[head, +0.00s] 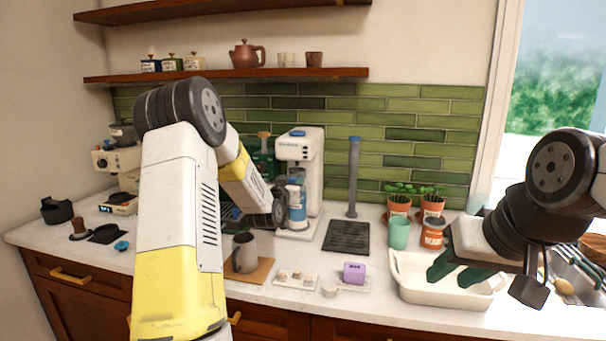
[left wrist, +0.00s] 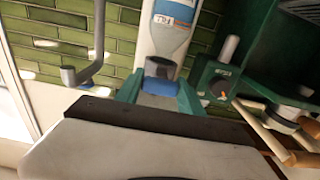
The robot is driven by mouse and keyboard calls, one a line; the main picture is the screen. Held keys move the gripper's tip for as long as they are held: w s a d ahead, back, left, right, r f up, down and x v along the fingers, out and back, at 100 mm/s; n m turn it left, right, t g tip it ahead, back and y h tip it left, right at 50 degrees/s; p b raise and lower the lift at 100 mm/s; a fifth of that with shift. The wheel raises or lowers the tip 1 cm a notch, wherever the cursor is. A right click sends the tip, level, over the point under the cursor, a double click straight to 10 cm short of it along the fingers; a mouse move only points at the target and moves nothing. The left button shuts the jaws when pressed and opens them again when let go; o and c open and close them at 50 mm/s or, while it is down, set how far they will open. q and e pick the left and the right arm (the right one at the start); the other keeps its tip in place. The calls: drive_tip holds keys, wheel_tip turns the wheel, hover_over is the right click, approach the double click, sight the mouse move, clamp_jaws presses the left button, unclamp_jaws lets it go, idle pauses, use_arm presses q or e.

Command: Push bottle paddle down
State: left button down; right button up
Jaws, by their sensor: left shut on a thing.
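The bottle (head: 297,206), clear with a blue-and-white label, stands about upright at the front of a white countertop machine (head: 300,147) with a blue top button. In the left wrist view the bottle (left wrist: 172,30) shows its label and a blue end. My left gripper (left wrist: 160,92) is shut on the bottle, its green fingers on either side of the blue end. In the head view my left wrist hides these fingers. I cannot make out a paddle on the machine; the bottle covers that area. My right gripper (head: 458,273) hangs over a white basin, its dark green fingers apart and empty.
A black drip mat (head: 347,236) with a grey post tap (head: 353,180) lies right of the machine. A grey mug (head: 244,253) stands on a wooden board in front. Potted plants, a green cup (head: 399,232) and the white basin (head: 415,290) are at right.

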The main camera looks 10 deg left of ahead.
use_arm(q)
drive_tip(key=shift+f, duration=0.3)
drive_tip(key=c, duration=0.7)
unclamp_jaws()
drive_tip(key=shift+r, duration=0.1)
drive_tip(key=s, duration=0.7)
drive_tip(key=shift+s+a, duration=0.15)
drive_tip(key=shift+s, duration=0.25)
